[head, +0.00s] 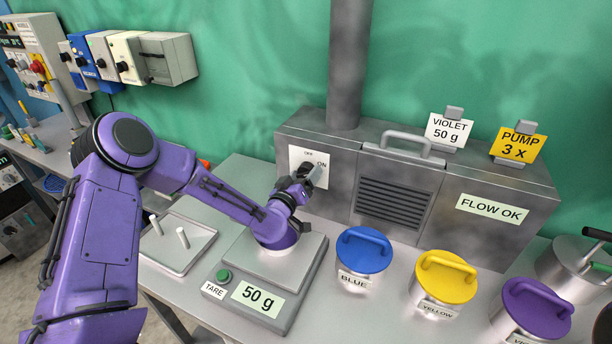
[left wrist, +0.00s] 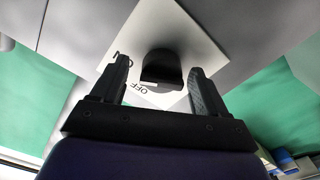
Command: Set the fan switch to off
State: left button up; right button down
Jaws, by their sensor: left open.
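The fan switch is a black knob (left wrist: 162,68) on a white plate (head: 296,156) marked OFF and ON, on the front of the grey metal fan box (head: 460,180). My left gripper (head: 302,178) is right in front of the plate and covers part of the knob in the head view. In the left wrist view its two black fingers are apart, one on each side of the knob, with gaps visible. The OFF label (left wrist: 140,90) shows near the left finger. I cannot tell clearly which label the knob points to. My right gripper is not seen.
Below my left arm stands a scale (head: 250,300) reading 50 g, beside a tray (head: 205,235) with white pegs. Blue (head: 363,248), yellow (head: 443,280) and violet (head: 535,308) lidded pots stand to the right. A grey duct (head: 349,70) rises from the box.

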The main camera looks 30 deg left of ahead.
pick_arm(q)
jog(key=shift+a, duration=0.15)
jog(key=c, duration=1.1)
jog(key=shift+o, duration=0.2)
jog(key=shift+s+d, duration=0.1)
jog(key=shift+d, duration=0.25)
jog(key=shift+a+f, duration=0.1)
jog(key=shift+a, duration=0.15)
jog(key=shift+n+b, duration=0.35)
jog(key=shift+n, duration=0.05)
jog(key=n+b, duration=0.2)
jog(key=n, duration=0.1)
jog(key=shift+n+b, duration=0.4)
jog(key=n+b, duration=0.3)
jog(key=n, duration=0.2)
jog(key=shift+r+n+b, duration=0.2)
jog(key=shift+n+b, duration=0.6)
jog(key=shift+n, duration=0.4)
jog(key=o, duration=1.1)
jog(key=shift+c, duration=0.2)
